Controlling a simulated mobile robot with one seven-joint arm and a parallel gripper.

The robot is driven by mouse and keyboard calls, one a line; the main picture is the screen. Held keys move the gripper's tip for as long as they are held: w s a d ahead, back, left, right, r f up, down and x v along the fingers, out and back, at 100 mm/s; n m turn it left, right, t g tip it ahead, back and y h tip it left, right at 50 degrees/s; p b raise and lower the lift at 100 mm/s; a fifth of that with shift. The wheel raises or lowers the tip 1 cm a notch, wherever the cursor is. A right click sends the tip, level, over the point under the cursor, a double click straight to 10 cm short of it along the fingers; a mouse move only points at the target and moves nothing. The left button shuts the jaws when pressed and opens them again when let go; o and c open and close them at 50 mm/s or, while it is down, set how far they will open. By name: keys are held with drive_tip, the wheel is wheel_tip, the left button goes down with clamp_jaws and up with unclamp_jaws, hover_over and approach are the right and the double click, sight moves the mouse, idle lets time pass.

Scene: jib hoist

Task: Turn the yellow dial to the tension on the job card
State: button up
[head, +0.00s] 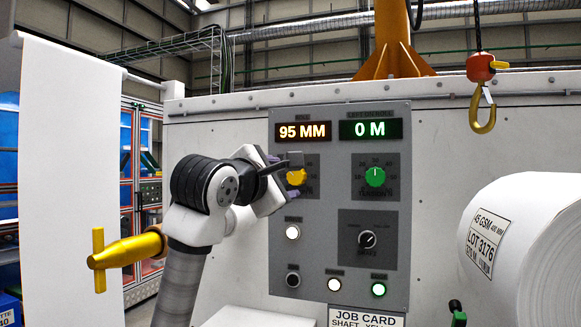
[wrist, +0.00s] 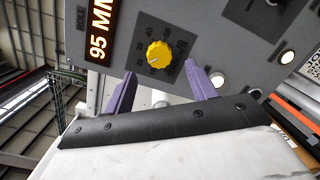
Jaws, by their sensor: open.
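The yellow dial (head: 296,177) sits at the upper left of the grey control panel (head: 318,255), under an amber display (head: 303,131) reading 95 MM. In the head view my gripper (head: 281,170) partly covers the dial's scale. The job card (head: 366,318) is at the bottom edge, cut off; its tension is not visible.
A green dial (head: 375,177) under a 0 M display (head: 369,129) and a black knob (head: 367,239) are on the same panel. Lit buttons are lower down. A hook (head: 483,110) hangs at upper right above a large white roll (head: 530,250). A brass-coloured shaft (head: 130,250) is left.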

sight(294, 178)
drive_tip(key=p+x, duration=0.1)
drive_tip(key=x, duration=0.4)
drive_tip(key=shift+a+p, duration=0.1)
drive_tip(key=shift+p, duration=0.2)
drive_tip(key=shift+s, duration=0.1)
drive_tip(key=c, duration=1)
